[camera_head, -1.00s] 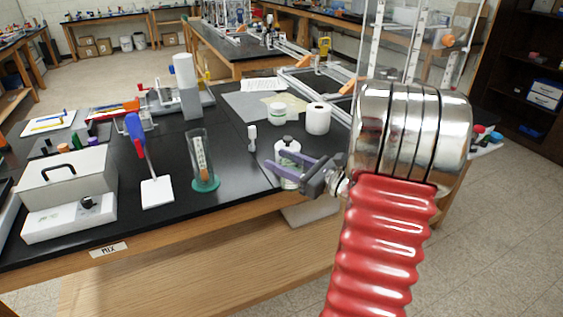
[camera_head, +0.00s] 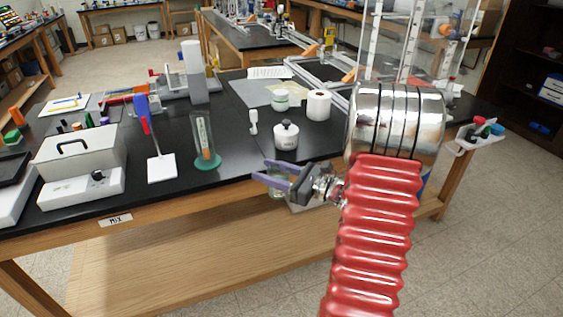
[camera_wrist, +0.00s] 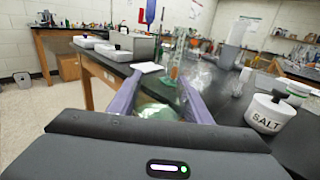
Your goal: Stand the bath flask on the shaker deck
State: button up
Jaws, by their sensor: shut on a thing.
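My gripper (camera_head: 267,172) has purple fingers and is at the front edge of the black bench, in front of the salt jar. It is shut on a clear, greenish glass vessel, which I take for the bath flask (camera_head: 277,188). The flask is mostly hidden by the fingers; in the wrist view its greenish glass (camera_wrist: 155,108) shows between them. A white box unit with a front knob (camera_head: 85,188) stands on the left of the bench above the MIX label; it may be the shaker, but I cannot tell its deck for sure.
The white salt jar (camera_head: 286,136) is close behind my gripper. A paper roll (camera_head: 318,105) stands farther back. Bare bench lies around the cylinder.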

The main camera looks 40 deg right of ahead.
jog(key=w+a+f+n+g+y, duration=0.1)
jog(key=a+f+n+g+y, duration=0.2)
jog(key=a+f, duration=0.5)
jog(key=w+a+f+n+g+y, duration=0.2)
jog(key=a+f+y, duration=0.2)
jog(key=a+f, duration=0.5)
jog(key=a, duration=0.7)
jog(key=shift+a+n+g, duration=0.4)
